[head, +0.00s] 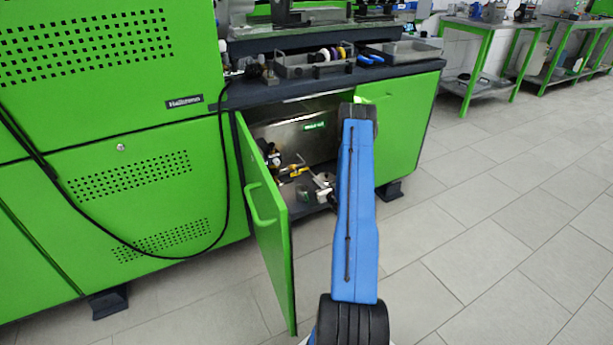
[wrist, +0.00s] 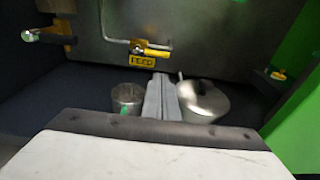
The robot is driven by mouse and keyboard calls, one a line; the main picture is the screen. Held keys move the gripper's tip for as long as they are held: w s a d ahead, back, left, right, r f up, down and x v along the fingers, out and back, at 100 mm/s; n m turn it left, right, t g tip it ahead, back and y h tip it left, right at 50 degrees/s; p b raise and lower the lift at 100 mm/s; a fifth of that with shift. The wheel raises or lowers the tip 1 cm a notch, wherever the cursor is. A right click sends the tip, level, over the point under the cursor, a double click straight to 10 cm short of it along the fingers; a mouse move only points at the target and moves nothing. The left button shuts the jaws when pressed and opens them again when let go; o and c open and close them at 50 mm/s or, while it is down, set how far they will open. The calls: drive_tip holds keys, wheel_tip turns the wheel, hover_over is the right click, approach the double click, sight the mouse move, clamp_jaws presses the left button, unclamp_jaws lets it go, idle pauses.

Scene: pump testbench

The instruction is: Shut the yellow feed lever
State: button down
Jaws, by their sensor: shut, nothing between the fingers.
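The yellow feed lever (wrist: 155,52) shows in the wrist view on a pipe at the back wall of the cabinet, just above a yellow label (wrist: 142,59) that seems to read FEED. The lever lies roughly level, pointing right. My gripper (wrist: 163,78) is shut and empty, its fingertips a little below and in front of the lever, apart from it as far as I can tell. In the head view a small yellow part (head: 299,170) shows inside the open cabinet, and my blue arm reaches in from the right.
The open green door (head: 263,225) stands left of my arm. A metal cup (wrist: 127,97) and a round lidded metal pot (wrist: 203,102) stand on the cabinet floor beside the fingers. Another valve with a yellow part (wrist: 58,30) is at the upper left. The right cabinet door (head: 408,125) is green.

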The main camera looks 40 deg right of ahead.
sight(302, 170)
drive_tip(key=x, duration=1)
drive_tip(key=shift+d, duration=0.1)
idle(0.3)
